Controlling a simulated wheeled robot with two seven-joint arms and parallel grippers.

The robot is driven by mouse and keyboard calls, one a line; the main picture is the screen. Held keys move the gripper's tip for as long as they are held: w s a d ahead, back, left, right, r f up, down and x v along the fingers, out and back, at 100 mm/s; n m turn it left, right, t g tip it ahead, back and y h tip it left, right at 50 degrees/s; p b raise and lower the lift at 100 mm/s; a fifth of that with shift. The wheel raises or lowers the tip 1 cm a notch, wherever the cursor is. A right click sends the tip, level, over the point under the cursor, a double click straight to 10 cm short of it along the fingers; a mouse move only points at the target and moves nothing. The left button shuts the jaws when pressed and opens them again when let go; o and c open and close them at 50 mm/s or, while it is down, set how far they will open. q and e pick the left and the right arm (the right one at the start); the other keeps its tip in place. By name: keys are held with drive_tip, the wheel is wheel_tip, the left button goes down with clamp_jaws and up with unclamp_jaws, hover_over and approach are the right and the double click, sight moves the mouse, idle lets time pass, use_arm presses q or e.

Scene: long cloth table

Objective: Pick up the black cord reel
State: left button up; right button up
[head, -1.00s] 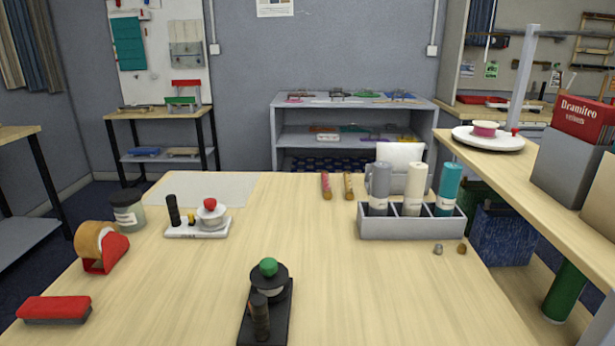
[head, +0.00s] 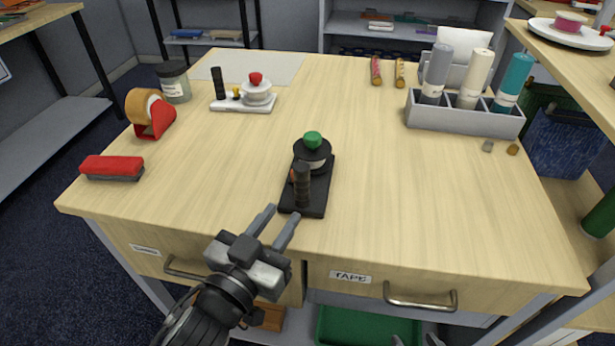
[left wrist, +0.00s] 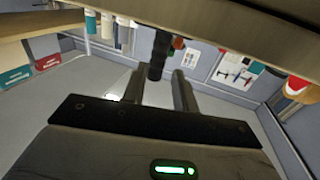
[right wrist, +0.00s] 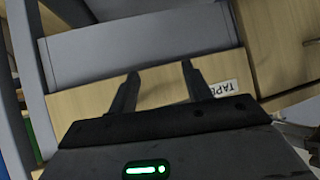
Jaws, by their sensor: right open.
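The black cord reel (head: 313,158) stands near the front middle of the table. It has a black base, a green knob on top and a dark upright post at its near end. My left gripper (head: 281,213) is open and empty at the table's front edge, just short of the reel's base. In the left wrist view the dark post (left wrist: 159,52) shows beyond and between the parted fingers (left wrist: 157,88). My right gripper (right wrist: 160,70) is open and empty, below the tabletop facing the drawer fronts. Only its fingertips show at the head view's bottom edge.
A white reel (head: 257,92) with a red knob stands farther back left. The table around the black reel is clear.

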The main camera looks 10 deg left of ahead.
sight(299, 195)
use_arm(q)
drive_tip(key=x, duration=0.4)
drive_tip(key=p+x, duration=0.1)
drive_tip(key=x, duration=0.3)
drive_tip(key=shift+w+d+f, duration=0.15)
drive_tip(key=shift+f, duration=0.1)
clamp_jaws()
